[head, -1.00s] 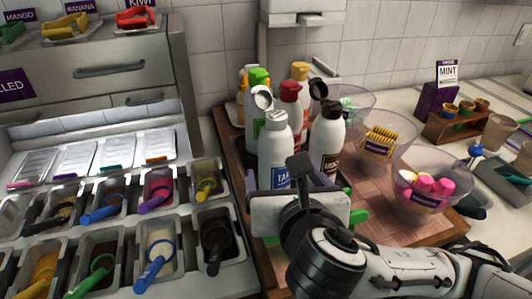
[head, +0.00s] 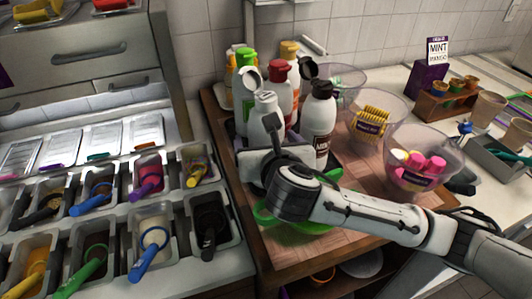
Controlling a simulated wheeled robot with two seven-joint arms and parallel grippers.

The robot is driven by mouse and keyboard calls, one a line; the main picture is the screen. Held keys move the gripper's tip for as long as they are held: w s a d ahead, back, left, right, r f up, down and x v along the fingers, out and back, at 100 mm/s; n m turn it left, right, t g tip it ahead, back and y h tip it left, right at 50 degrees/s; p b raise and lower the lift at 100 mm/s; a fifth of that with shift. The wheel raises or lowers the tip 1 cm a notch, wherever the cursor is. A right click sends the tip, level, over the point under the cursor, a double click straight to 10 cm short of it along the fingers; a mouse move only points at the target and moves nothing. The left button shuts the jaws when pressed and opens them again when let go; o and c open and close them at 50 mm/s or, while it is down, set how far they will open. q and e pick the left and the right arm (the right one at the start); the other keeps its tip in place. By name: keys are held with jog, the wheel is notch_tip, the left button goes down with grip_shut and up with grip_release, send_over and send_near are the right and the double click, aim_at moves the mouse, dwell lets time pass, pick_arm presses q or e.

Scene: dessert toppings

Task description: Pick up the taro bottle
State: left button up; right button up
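The taro bottle (head: 264,117) is the white bottle with an open grey cap at the front of the bottle group on the wooden board. Its lower half and label are hidden behind my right gripper (head: 265,152). My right arm comes in from the right, and its gripper is directly in front of this bottle in the picture. My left gripper is not in view.
A dark-labelled white bottle (head: 321,118) stands close to the right, with red-capped (head: 281,82) and green-capped (head: 243,78) bottles behind. Clear bowls (head: 420,148) stand right on the wooden board (head: 350,237). Topping bins with scoops (head: 153,233) fill the left.

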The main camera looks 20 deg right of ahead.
aim_at(267, 98)
jog(key=c, duration=0.9)
jog(key=shift+w+r, duration=0.15)
jog(key=shift+r, duration=0.15)
jog(key=shift+c, duration=1.3)
jog(key=o, duration=0.3)
notch_tip(267, 98, up, 9)
jog(key=shift+f, duration=0.1)
jog(key=shift+r, duration=0.3)
jog(key=c, duration=0.3)
jog(key=shift+r, duration=0.25)
jog(key=shift+r, duration=3.5)
